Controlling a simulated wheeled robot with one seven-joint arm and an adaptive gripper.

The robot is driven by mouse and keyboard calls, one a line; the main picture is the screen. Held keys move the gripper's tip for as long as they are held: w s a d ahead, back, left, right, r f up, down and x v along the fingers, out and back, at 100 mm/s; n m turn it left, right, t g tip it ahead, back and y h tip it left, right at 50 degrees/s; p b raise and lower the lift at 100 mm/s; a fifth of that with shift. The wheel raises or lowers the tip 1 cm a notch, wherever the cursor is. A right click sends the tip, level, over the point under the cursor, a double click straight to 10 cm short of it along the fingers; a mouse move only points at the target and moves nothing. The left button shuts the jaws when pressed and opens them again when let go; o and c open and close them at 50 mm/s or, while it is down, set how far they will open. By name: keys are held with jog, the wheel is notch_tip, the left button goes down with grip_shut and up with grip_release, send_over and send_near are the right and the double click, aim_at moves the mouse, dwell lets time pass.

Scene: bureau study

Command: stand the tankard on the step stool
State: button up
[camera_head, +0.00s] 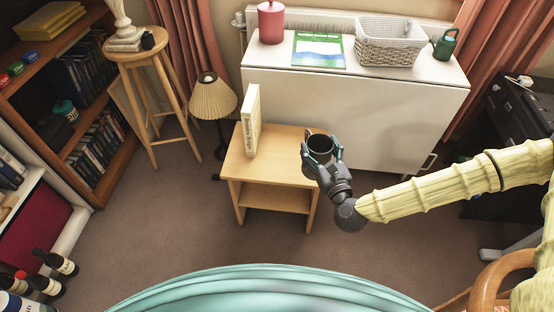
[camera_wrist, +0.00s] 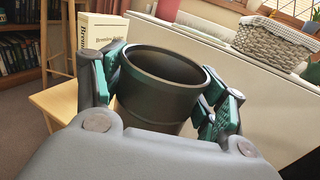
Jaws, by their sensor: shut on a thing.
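The tankard (camera_head: 320,144) is a dark grey, open-topped vessel, upright or nearly so. My gripper (camera_head: 321,153) is shut on it, with one finger on each side. In the wrist view the tankard (camera_wrist: 160,100) sits between the green-padded fingers of my gripper (camera_wrist: 168,90), and its base is hidden. A low light-wood piece with a lower shelf, apparently the step stool (camera_head: 270,141), stands below and left. In the head view the tankard overlaps its top's right edge; the gap in height cannot be told. Its top also shows in the wrist view (camera_wrist: 60,100).
A cream book (camera_head: 251,122) stands upright on the wooden top's left part. A pleated lamp (camera_head: 213,97) and a tall round stool (camera_head: 145,50) are to the left. A white cabinet (camera_head: 350,110) stands close behind, bearing a basket (camera_head: 390,45). The front part of the wooden top is clear.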

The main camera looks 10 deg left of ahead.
jog(key=w+a+f+n+g+y+b, duration=0.1)
jog(key=a+f+n+g+y+b, duration=0.2)
jog(key=a+f+b, duration=0.65)
jog(key=w+d+f+b, duration=0.1)
jog(key=w+d+b, duration=0.1)
jog(key=w, duration=0.6)
jog(key=w+d+f+y+b, duration=0.1)
jog(key=w+d+b, duration=0.1)
jog(key=w, duration=0.5)
jog(key=shift+w+d+f+t+b, duration=0.35)
jog(key=shift+d+f+t, duration=0.05)
jog(key=shift+d, duration=0.15)
jog(key=shift+f, duration=0.2)
jog(key=o, duration=1.3)
